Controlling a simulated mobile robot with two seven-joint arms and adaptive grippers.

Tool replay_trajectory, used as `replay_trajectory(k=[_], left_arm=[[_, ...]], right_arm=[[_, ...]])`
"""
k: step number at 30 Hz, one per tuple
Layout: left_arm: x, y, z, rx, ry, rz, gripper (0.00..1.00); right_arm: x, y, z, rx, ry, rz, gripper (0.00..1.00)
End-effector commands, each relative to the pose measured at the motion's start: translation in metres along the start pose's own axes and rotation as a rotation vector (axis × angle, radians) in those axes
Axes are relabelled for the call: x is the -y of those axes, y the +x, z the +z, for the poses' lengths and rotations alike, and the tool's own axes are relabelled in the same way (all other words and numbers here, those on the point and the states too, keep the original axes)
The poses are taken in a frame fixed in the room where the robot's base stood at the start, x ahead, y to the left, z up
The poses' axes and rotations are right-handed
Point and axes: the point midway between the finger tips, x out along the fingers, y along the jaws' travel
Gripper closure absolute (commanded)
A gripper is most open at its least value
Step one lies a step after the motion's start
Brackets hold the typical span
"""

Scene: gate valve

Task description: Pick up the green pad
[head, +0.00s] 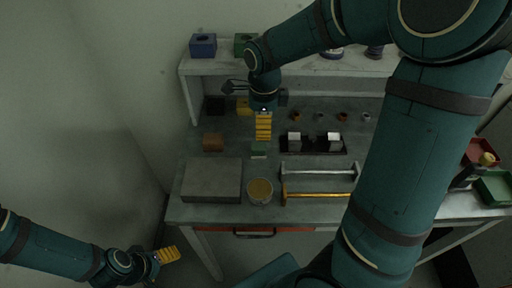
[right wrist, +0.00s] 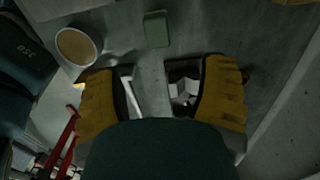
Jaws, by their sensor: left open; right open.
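The green pad (head: 258,147) is a small flat block on the grey workbench, partly hidden below my right gripper in the head view. In the right wrist view the green pad (right wrist: 157,29) lies on the bench beyond the open fingers, near the top middle. My right gripper (head: 264,126) points down above the bench, close to the pad in the head view. In the right wrist view its yellow fingers (right wrist: 160,80) are wide apart with nothing held between them. My left gripper (head: 168,255) is low at the left, off the bench, open and empty.
A cup with yellowish contents (head: 260,191) stands near the front edge, beside a grey slab (head: 212,180). A brown block (head: 213,142) is left of the pad. A dark holder with metal blocks (head: 313,143) and two long bars (head: 318,196) lie to the right.

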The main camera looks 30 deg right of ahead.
Motion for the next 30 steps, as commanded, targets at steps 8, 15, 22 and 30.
replay_trajectory(k=[8,15,22,30], left_arm=[[0.005,0.013,0.003,0.004,0.002,0.001,0.27],[0.006,0.016,0.002,0.002,0.003,0.000,0.27],[0.010,0.026,0.001,-0.003,0.003,0.000,0.27],[0.011,0.029,0.000,-0.005,0.004,0.000,0.27]], right_arm=[[-0.001,0.051,0.000,-0.003,-0.001,0.004,0.29],[-0.001,0.065,0.002,-0.001,-0.002,0.002,0.29],[-0.004,0.099,0.009,-0.003,-0.001,0.005,0.29],[-0.003,0.111,0.010,-0.001,-0.001,0.001,0.29]])
